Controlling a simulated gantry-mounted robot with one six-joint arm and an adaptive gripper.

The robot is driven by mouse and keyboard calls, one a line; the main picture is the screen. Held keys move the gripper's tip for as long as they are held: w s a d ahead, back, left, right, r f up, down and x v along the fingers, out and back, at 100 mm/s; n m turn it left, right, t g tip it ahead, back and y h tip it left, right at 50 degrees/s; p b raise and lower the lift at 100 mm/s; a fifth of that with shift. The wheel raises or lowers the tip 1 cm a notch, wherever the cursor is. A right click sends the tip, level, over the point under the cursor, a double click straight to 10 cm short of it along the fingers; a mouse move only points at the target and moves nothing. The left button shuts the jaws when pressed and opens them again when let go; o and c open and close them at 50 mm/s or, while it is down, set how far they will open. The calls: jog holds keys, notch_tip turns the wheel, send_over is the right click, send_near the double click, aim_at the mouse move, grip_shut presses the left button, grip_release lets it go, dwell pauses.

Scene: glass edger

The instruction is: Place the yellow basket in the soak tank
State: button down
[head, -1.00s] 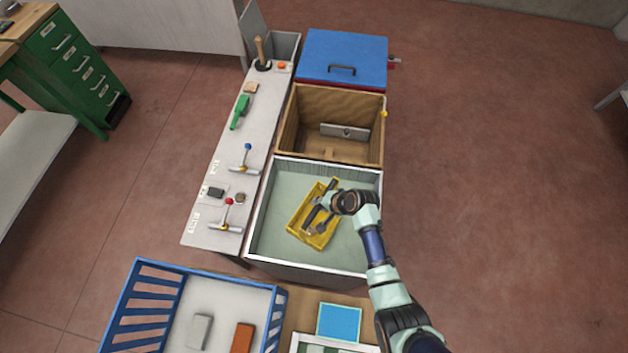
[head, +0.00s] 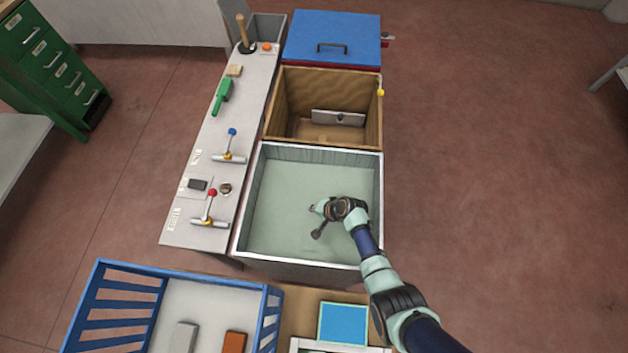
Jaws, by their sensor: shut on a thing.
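The soak tank (head: 374,180) is the open, light-rimmed square tank in the middle, with a pale green, cloudy surface inside. My gripper (head: 314,221) reaches into it from the lower right and is low at that surface. The yellow basket does not show now; it seems hidden under the cloudy surface below my gripper. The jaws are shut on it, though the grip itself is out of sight.
A wooden-walled open tank (head: 372,108) and a blue-lidded box (head: 333,30) stand behind. A narrow counter (head: 186,235) with valve levers and a green brush (head: 222,96) runs along the left. A blue slatted crate (head: 180,274) is in front.

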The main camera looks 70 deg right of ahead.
notch_tip(320, 180, down, 8)
jog(key=b, duration=0.3)
jog(key=shift+r+b, duration=0.15)
jog(key=shift+b, duration=0.2)
jog(key=shift+r, duration=0.1)
jog(key=shift+d, duration=0.1)
jog(key=c, duration=1.5)
grip_release()
jog(key=shift+f, duration=0.25)
jog(key=o, duration=0.5)
jog(key=shift+c, duration=0.2)
jog(key=shift+r, duration=0.1)
jog(key=shift+r+p, duration=0.3)
jog(key=p+v, duration=0.6)
jog(key=v, duration=0.5)
jog(key=shift+s+r, duration=0.25)
